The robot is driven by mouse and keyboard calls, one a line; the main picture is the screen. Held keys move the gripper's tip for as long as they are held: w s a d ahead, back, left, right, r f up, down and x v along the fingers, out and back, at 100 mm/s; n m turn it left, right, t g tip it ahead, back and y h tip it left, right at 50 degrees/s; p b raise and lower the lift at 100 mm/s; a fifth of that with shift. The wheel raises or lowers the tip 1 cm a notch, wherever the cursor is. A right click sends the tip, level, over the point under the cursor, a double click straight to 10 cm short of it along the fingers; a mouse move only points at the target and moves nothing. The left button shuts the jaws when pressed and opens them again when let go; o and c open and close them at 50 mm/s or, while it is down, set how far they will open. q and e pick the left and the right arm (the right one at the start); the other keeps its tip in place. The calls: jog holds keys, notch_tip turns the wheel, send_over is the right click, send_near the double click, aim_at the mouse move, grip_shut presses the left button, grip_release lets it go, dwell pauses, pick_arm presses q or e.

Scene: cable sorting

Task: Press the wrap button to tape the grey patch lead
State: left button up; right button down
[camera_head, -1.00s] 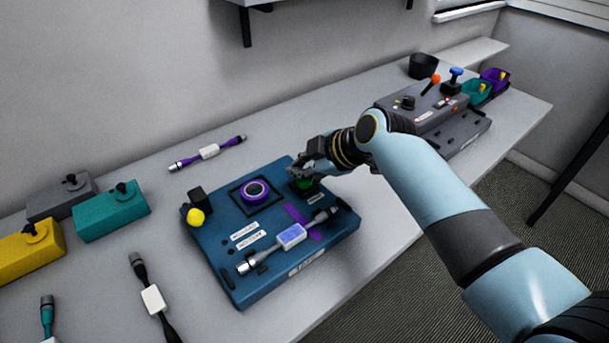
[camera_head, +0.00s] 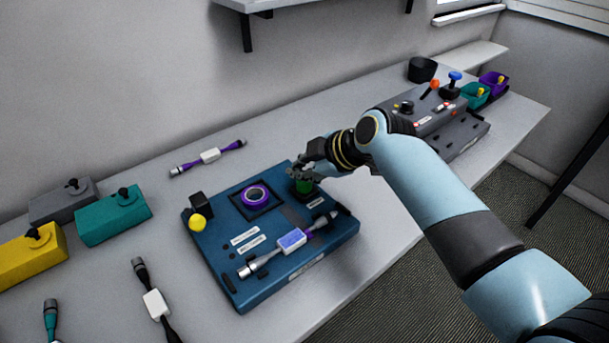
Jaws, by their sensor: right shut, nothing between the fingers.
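The blue wrapping station (camera_head: 214,248) sits on the table. A purple tape roll (camera_head: 256,195) sits in a dark square recess behind the lead. The green wrap button (camera_head: 304,187) is at the station's back right. My right gripper (camera_head: 302,173) is shut and empty, right over the button; whether they touch is hard to tell. My left gripper is out of view.
A purple-ended lead (camera_head: 209,156) lies behind the station, a dark-ended lead (camera_head: 155,302) in front. Grey, teal (camera_head: 112,217) and yellow (camera_head: 32,258) blocks stand left. A grey console (camera_head: 425,118) with levers and small bins (camera_head: 475,98) stand at the back right.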

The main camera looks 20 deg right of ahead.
aim_at(302, 183)
jog(key=shift+r, duration=0.3)
notch_tip(302, 183, up, 6)
jog(key=p, duration=0.5)
jog(key=shift+f, duration=0.1)
dwell(0.6)
